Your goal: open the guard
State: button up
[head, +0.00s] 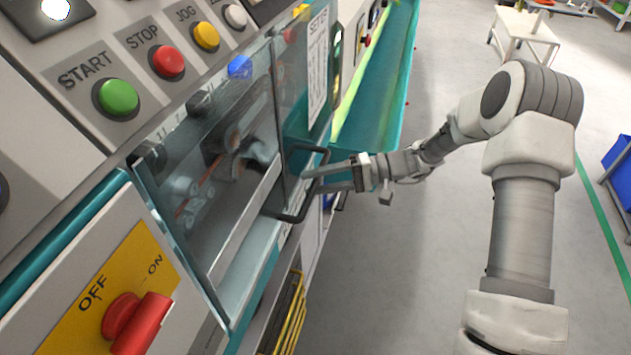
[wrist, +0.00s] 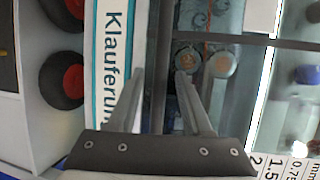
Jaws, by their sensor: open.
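The guard (head: 212,185) is a clear, framed panel on the machine's front. It stands across the opening, and dim machine parts show behind it. Its dark, bent bar handle (head: 308,208) sticks out on the right side. My gripper (head: 310,184) is at this handle, reaching in from the right. Its two fingers are apart. In the wrist view, the dark handle bar (wrist: 161,45) runs between the fingers of my gripper (wrist: 158,82), with a gap visible on both sides. Whether a finger touches the bar is unclear.
A control panel with a green START button (head: 118,97) and a red STOP button (head: 166,62) is above. A red OFF/ON switch (head: 135,320) is at lower left. A teal trough (head: 375,95) extends behind. Grey floor (head: 385,290) lies clear to the right.

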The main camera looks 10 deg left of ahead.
jog(key=shift+a, duration=0.1)
grip_shut()
dwell(1.4)
